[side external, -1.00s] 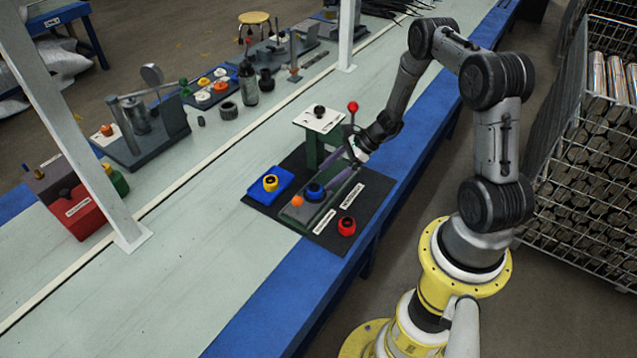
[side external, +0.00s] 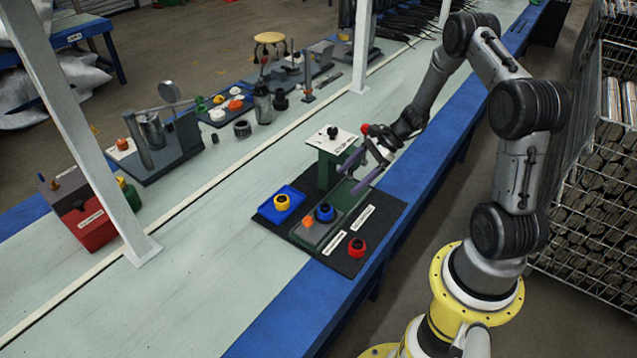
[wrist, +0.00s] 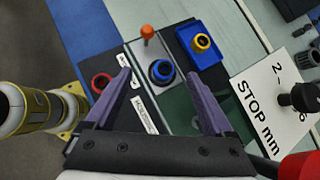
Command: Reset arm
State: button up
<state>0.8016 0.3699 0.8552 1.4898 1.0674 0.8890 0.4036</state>
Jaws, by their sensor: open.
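My gripper (side external: 364,173) is open and empty, with its purple fingers raised above the work mat; it also shows in the wrist view (wrist: 163,107). A blue ring-shaped part (side external: 325,212) sits on the grey-green fixture (side external: 338,224), and in the wrist view the blue part (wrist: 162,72) lies beyond the fingers, apart from them. An orange knob (side external: 308,221) stands beside it. A yellow ring part (side external: 282,202) sits in the blue tray (side external: 266,210). A red ring part (side external: 357,246) sits on the black mat (side external: 385,222) at the right.
A green stand with a white labelled plate (side external: 322,142) and black knob rises close to my gripper. A red ball (side external: 365,128) is beside it. A white post (side external: 85,130) and several machines stand along the bench's far side. The bench's left front is clear.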

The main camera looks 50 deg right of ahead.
jog(key=s+a+r+n+g+h, duration=0.1)
jog(key=s+a+r+n, duration=0.1)
jog(key=a+r+n, duration=0.55)
jog(key=s+a+r+n+g+h, duration=0.1)
jog(key=s+a+r+n+g, duration=0.25)
jog(key=r, duration=0.75)
jog(key=s+a+r+n+t+h, duration=0.2)
jog(key=s+a+r+n, duration=0.1)
jog(key=s+n, duration=0.3)
jog(key=s+a+r+n+t+h, duration=0.2)
jog(key=s+r+n, duration=0.4)
jog(key=s, duration=0.3)
jog(key=shift+s+a+n+t+h, duration=0.15)
jog(key=shift+a+n+t+h, duration=0.15)
jog(key=shift+a+n+t, duration=0.15)
